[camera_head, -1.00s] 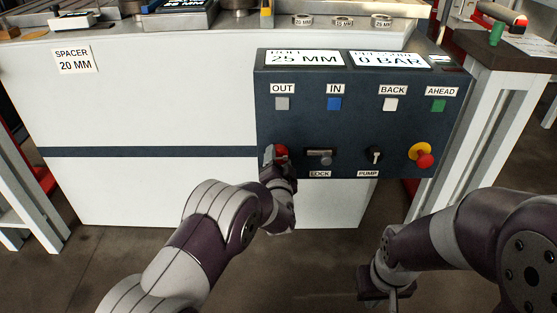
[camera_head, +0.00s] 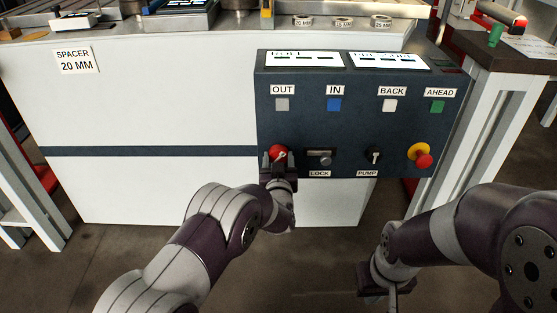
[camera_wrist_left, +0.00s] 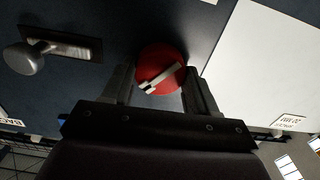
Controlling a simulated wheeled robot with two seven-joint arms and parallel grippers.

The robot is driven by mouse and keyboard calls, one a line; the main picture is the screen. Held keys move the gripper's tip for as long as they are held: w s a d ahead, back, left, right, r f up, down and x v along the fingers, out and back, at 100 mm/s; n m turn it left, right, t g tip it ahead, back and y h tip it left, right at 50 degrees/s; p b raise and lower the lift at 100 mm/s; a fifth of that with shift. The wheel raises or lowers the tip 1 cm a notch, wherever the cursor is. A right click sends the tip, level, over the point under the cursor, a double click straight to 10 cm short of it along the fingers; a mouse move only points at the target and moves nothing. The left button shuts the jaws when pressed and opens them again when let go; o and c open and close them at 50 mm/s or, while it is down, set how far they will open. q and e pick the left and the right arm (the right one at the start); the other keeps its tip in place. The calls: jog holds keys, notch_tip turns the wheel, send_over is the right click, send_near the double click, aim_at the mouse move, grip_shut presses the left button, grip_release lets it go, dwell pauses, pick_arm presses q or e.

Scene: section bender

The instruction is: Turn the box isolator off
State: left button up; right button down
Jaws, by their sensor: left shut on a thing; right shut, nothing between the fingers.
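The box isolator is a round red knob (camera_head: 275,151) with a pale bar handle, at the lower left of the dark control panel. In the left wrist view the red knob (camera_wrist_left: 172,55) sits between my two fingers, its pale handle lying at a slant. My left gripper (camera_head: 278,163) is shut on the isolator, with its fingers on either side. Its fingers also show in the left wrist view (camera_wrist_left: 158,82). My right gripper (camera_head: 388,293) is shut and empty, low in front of the machine and away from the panel.
The panel (camera_head: 300,120) has OUT, IN, BACK and AHEAD buttons. Right of the isolator are the LOCK handle (camera_head: 320,158), the PUMP switch (camera_head: 375,155) and a red emergency stop (camera_head: 424,161). Two displays (camera_head: 303,59) on top show dashes. A wooden-topped table (camera_head: 500,55) stands at right.

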pick_arm(q)
jog(key=n, duration=0.3)
jog(key=shift+f+n, duration=0.15)
jog(key=shift+n, duration=0.15)
jog(key=shift+n+b, duration=0.4)
jog(key=shift+n, duration=1.4)
jog(key=o, duration=1.1)
jog(key=shift+c, duration=0.2)
